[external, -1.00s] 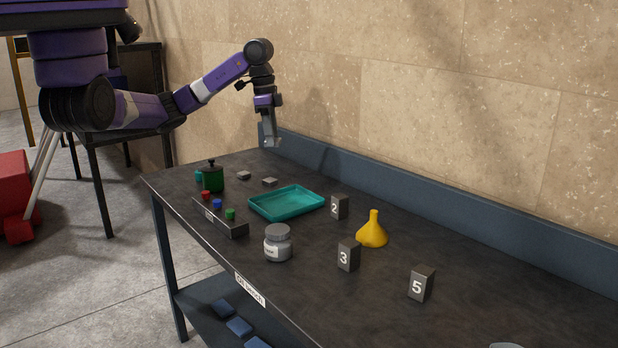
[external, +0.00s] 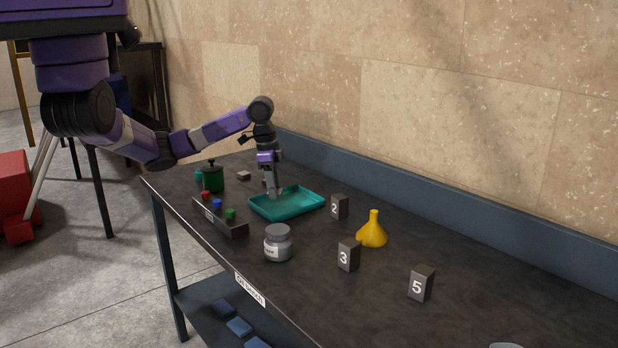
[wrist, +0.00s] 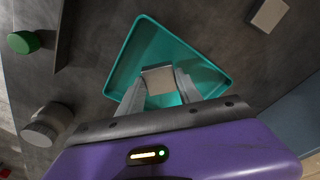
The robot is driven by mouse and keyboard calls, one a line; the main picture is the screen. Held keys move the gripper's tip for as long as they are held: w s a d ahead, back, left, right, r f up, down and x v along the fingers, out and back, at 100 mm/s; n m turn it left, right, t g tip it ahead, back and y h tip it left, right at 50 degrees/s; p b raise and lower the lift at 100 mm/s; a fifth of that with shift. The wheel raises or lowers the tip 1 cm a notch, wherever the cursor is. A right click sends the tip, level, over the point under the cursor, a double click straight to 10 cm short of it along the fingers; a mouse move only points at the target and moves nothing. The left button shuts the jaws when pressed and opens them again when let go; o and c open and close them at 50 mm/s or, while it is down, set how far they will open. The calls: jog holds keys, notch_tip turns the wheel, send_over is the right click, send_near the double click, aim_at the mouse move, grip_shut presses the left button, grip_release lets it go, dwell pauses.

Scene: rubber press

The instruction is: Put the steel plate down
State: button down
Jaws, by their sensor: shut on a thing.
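My gripper (external: 273,194) points down over the teal tray (external: 312,205), inside its outline in the external view. In the wrist view, the fingers of my gripper (wrist: 158,84) are shut on a small square grey steel plate (wrist: 157,75). The plate shows against the floor of the teal tray (wrist: 121,79). I cannot tell whether the plate touches the tray floor. In the external view the held plate is too small and hidden to make out clearly.

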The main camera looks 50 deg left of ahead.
jog(key=shift+f, duration=1.55)
jog(key=shift+f, duration=0.15)
jog(key=c, duration=0.8)
grip_release()
jog(key=r, duration=0.8)
jog(key=s+a+r, duration=0.1)
jog(key=r, duration=0.3)
jog(key=shift+r, duration=0.15)
